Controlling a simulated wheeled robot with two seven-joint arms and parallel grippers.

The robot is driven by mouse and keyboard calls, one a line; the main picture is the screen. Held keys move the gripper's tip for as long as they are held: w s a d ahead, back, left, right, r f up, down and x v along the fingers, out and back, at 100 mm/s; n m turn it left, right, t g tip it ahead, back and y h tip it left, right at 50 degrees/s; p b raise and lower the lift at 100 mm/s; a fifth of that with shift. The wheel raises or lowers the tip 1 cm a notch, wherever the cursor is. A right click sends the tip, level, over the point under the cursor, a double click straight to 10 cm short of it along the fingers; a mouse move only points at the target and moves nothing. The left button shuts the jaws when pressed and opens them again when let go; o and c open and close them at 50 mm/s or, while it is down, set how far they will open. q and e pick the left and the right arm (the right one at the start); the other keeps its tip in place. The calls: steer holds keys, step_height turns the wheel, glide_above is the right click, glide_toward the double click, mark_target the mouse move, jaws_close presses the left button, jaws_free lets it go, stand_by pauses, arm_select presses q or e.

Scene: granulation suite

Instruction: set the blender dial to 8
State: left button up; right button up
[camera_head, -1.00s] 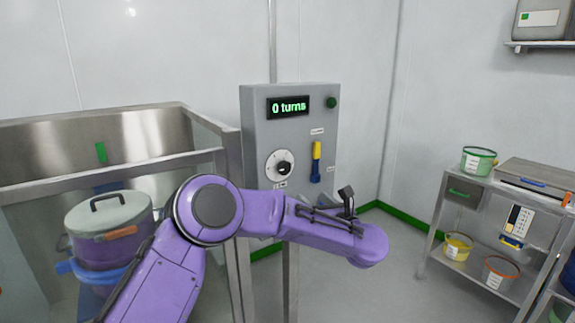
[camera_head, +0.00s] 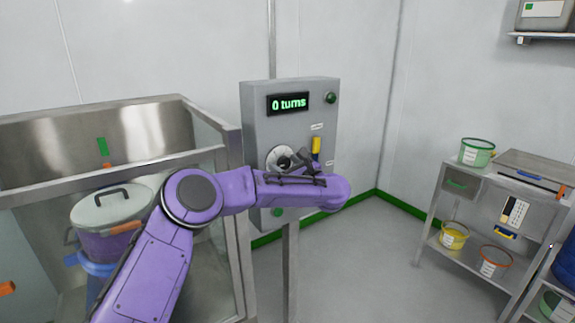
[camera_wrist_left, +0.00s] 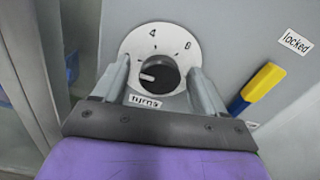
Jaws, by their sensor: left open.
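The blender dial is a black knob on a white round scale. In the left wrist view the dial (camera_wrist_left: 160,73) sits between my open fingertips, with the marks 4 and 8 or 6 legible above it and a "turns" label below. Its white pointer aims to the lower left. In the head view the dial (camera_head: 281,158) is partly covered by my left gripper (camera_head: 292,160), which is in front of the panel. The control box (camera_head: 260,130) has a display (camera_head: 288,104) reading "0 turns". Whether the fingers touch the knob cannot be told.
A yellow and blue lever (camera_wrist_left: 257,86) stands right of the dial, near a "locked" label (camera_wrist_left: 295,41). A green button (camera_head: 331,98) is at the box's upper right. A railed steel enclosure (camera_head: 110,167) is at left, a shelf cart (camera_head: 480,184) at right.

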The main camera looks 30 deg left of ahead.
arm_select(q)
steer(key=c, duration=1.1)
steer(key=shift+o, duration=0.2)
steer(key=shift+f, duration=0.1)
